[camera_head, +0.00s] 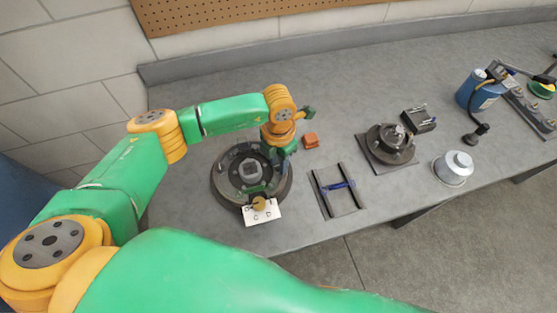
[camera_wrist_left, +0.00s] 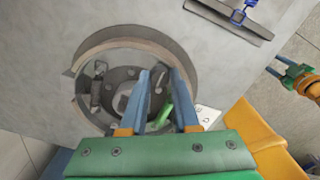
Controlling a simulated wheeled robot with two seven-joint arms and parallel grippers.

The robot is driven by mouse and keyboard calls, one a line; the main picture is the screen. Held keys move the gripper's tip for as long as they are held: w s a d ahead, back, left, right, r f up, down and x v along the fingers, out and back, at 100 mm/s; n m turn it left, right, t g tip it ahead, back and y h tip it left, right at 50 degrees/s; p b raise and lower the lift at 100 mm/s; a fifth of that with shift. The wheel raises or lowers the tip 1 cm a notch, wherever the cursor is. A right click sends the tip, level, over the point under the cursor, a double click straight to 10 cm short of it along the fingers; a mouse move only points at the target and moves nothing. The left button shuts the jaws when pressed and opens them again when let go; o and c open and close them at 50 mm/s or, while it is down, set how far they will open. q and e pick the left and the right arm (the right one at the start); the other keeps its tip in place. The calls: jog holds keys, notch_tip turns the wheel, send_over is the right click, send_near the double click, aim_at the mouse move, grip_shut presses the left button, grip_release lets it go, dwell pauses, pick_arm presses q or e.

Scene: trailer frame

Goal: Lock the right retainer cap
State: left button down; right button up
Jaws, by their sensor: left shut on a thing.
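A dark round drum fixture (camera_head: 221,187) with a grey square centre (camera_head: 250,170) lies on the bench. It also shows in the wrist view (camera_wrist_left: 98,50), with a dark upright clip (camera_wrist_left: 95,92) at its left side. My left gripper (camera_head: 278,168) points down over the drum's right side. A green piece (camera_wrist_left: 164,112) shows between the fingers. My right gripper (camera_wrist_left: 285,72) hangs apart at the right; its jaw opening is unclear.
A lettered white card (camera_head: 264,215) lies in front of the drum, a gold round piece (camera_head: 259,203) on it. An orange block (camera_head: 310,140), a black tray (camera_head: 343,199) with a blue tool, a hub fixture (camera_head: 390,148) and a silver canister (camera_head: 454,167) stand to the right.

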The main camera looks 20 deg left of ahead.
pick_arm(q)
jog(key=shift+w+f+m+b, duration=0.1)
jog(key=shift+f+m+b, duration=0.1)
jog(key=shift+m+b, duration=0.65)
jog(key=m+b, duration=0.9)
jog(key=b, duration=0.2)
jog(key=shift+m, duration=0.25)
jog(key=m+b, duration=0.2)
jog(key=m, duration=0.1)
jog(key=shift+r, duration=0.15)
jog(key=shift+r+m+b, duration=0.1)
jog(key=shift+m+b, duration=0.8)
jog(key=shift+m, duration=0.8)
jog(key=c, duration=0.6)
grip_release()
jog(key=shift+c, duration=0.2)
